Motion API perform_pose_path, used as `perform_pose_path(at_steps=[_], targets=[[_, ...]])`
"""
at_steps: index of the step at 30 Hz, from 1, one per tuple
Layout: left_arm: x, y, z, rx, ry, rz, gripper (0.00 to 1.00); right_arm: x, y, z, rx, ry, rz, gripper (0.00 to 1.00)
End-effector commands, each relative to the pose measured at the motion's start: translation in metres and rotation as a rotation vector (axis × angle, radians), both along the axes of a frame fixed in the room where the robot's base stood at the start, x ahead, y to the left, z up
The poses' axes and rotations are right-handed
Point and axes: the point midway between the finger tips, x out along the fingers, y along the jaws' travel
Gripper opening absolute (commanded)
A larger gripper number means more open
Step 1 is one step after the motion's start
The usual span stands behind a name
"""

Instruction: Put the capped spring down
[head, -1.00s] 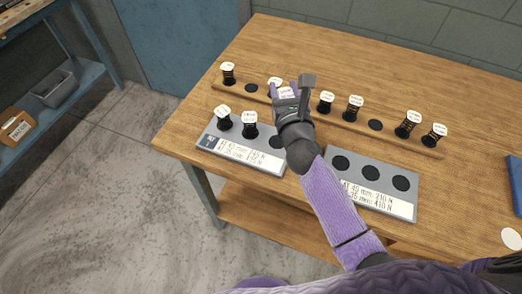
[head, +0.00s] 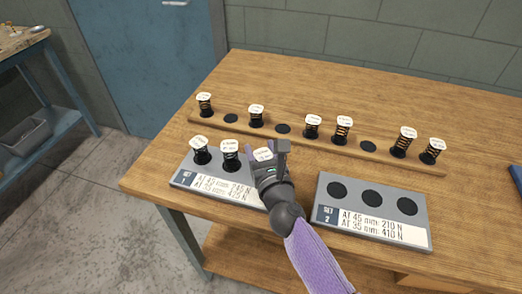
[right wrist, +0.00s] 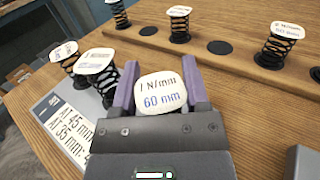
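My right gripper (head: 264,157) is shut on a capped spring (right wrist: 161,92), over the right end of the set 1 tray (head: 182,180). The spring's white cap reads "1 N/mm, 60 mm" and sits between the two purple fingers in the right wrist view. The cap also shows in the head view (head: 263,154). The gripper hides the spring's lower part and the tray's third place, so I cannot tell whether the spring touches the tray. Two capped springs, a left one (head: 201,150) and a middle one (head: 230,155), stand upright in this tray. My left gripper is out of view.
The set 2 tray (head: 372,226), to the right, has three empty dark places. Behind, a wooden rail (head: 325,146) holds several upright capped springs and three empty places. The nearest standing spring is close beside my gripper's left finger.

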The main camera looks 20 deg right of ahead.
Motion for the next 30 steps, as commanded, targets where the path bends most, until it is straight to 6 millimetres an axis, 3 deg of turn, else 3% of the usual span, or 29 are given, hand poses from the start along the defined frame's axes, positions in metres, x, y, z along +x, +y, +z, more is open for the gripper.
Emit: perform_pose_path(at_steps=[1,3,13,17,24,30], targets=[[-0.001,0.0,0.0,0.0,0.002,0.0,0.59,0.0,0.0,0.0,0.0,0.0,0.0,0.71],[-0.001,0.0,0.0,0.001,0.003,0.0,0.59,0.0,0.0,0.0,0.0,0.0,0.0,0.83],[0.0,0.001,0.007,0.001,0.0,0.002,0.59,0.0,0.0,0.008,0.0,-0.001,0.001,0.83],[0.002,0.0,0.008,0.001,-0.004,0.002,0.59,-0.025,0.001,0.004,0.002,0.003,0.0,0.83],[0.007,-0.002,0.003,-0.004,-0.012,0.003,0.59,-0.089,0.002,0.001,0.002,0.004,0.0,0.83],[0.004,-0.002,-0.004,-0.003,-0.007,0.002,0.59,-0.118,0.003,0.002,0.001,0.002,0.001,0.83]])
